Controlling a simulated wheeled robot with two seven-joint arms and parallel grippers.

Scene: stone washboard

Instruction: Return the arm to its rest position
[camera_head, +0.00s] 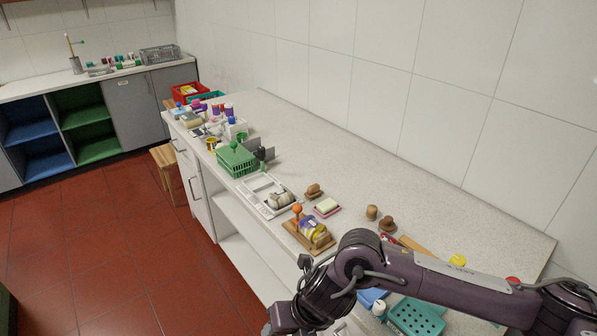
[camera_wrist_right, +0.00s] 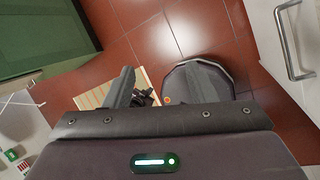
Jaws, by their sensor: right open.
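My right arm (camera_head: 430,280) comes in from the right edge of the head view and bends down over the front edge of the counter. Its lower end leaves the bottom of the picture, and the fingertips do not show there. In the right wrist view my right gripper (camera_wrist_right: 183,88) is open, with nothing between its fingers. It is over the red tiled floor, apart from the things on the counter. My left arm and gripper are not in view.
The stone counter (camera_head: 430,215) runs along the tiled wall. It holds a green basket (camera_head: 237,160), a white tray (camera_head: 254,190), a wooden board (camera_head: 296,236) and a teal basket (camera_head: 416,318) beneath my arm. A cabinet handle (camera_wrist_right: 286,40) shows in the wrist view.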

